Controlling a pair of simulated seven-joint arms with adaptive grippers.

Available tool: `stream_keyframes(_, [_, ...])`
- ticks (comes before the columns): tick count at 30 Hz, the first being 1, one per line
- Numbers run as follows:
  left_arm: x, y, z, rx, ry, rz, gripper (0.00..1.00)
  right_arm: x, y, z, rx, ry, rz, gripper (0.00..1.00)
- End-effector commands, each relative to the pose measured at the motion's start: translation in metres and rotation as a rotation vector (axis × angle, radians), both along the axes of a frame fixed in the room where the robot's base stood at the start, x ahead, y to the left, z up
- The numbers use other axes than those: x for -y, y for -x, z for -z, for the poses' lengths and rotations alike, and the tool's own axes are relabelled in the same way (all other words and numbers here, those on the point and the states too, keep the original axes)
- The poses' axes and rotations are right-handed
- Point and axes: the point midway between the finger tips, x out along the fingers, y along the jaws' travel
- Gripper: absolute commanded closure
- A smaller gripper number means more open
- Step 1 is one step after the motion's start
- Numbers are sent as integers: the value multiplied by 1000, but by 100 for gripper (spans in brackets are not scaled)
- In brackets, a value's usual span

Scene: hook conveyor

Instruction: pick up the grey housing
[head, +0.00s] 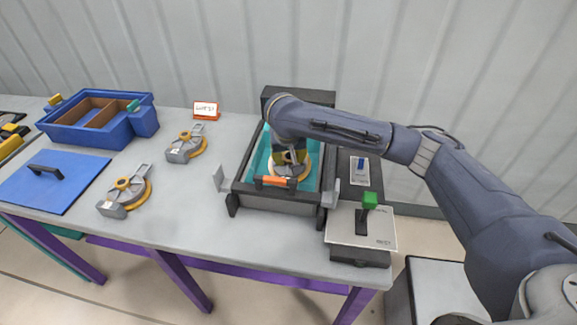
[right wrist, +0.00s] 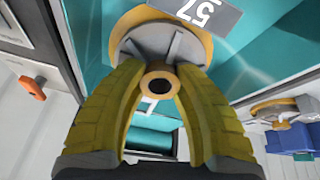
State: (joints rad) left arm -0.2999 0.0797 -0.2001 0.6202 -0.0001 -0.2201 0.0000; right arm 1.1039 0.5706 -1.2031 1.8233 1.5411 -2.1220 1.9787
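Grey housings with yellow rings stand in several places. One lies in the teal-lined tray (head: 323,165) under my right gripper (head: 291,158). In the right wrist view this grey housing (right wrist: 160,42) has ribs, a yellow rim, a tan-ringed hub and a label reading 57. The yellow fingers of my right gripper (right wrist: 160,75) press in on both sides of its hub with no gap that I can see. It appears to sit low in the tray. Two more grey housings lie on the table, one nearer (head: 124,194) and one farther back (head: 185,146). My left gripper is not in view.
The tray has dark walls and an orange front handle (head: 273,181). A blue bin (head: 76,132) with brown dividers and a blue lid (head: 50,184) are at left. A sign (head: 206,110) stands at the back. A green-knobbed lever (head: 370,200) stands right of the tray.

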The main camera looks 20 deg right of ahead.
Motion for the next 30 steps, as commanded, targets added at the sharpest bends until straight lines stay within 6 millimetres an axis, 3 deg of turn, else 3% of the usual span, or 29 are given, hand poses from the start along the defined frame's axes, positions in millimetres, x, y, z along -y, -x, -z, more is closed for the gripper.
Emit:
stream_keyframes(3, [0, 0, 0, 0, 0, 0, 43, 0, 0, 0, -1, 0, 0, 100])
stream_keyframes(19, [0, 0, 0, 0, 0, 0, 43, 0, 0, -8, 1, -1, 0, 100])
stream_keyframes(23, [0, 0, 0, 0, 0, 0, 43, 0, -1, -25, 4, 1, -3, 100])
stream_keyframes(30, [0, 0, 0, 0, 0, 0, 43, 0, -2, -72, 7, 1, 0, 100])
